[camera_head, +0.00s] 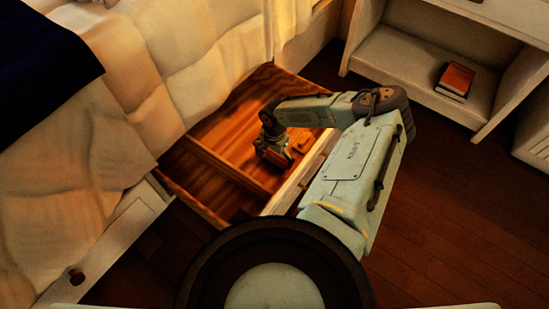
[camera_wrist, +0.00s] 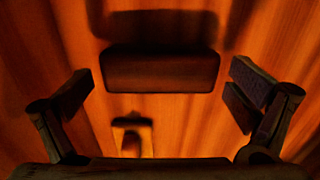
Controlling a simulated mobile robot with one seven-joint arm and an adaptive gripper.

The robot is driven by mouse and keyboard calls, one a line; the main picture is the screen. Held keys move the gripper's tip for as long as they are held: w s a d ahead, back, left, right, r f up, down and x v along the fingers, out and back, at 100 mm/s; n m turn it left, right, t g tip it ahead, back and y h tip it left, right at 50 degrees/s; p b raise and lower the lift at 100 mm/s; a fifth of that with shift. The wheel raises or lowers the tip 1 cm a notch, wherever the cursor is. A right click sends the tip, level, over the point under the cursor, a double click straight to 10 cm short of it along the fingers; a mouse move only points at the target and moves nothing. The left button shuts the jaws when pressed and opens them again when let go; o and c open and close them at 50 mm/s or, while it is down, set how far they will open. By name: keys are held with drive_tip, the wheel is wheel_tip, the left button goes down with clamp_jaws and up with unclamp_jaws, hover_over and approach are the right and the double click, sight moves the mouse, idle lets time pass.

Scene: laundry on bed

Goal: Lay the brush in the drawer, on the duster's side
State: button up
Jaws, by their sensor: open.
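My gripper (camera_head: 276,156) is inside the open wooden drawer (camera_head: 209,166), on the right side of its divider. In the wrist view its two fingers are spread wide with nothing clamped between them. A dark brown block with rounded corners (camera_wrist: 161,71), likely the brush, lies on the drawer floor ahead of the fingers, apart from them. A smaller dark piece with a pale part (camera_wrist: 132,136) lies nearer the palm; I cannot tell what it is. I cannot make out the duster for certain. My arm hides part of the drawer.
The bed (camera_head: 112,128) with pale covers borders the drawer on the left. A white shelf (camera_head: 410,70) with a red-brown book (camera_head: 457,78) stands at the upper right. Dark wooden floor (camera_head: 450,215) is clear on the right.

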sight(274, 158)
wheel_tip(274, 158, up, 11)
drive_tip(key=p, duration=0.2)
drive_tip(key=shift+c, duration=0.5)
idle(0.8)
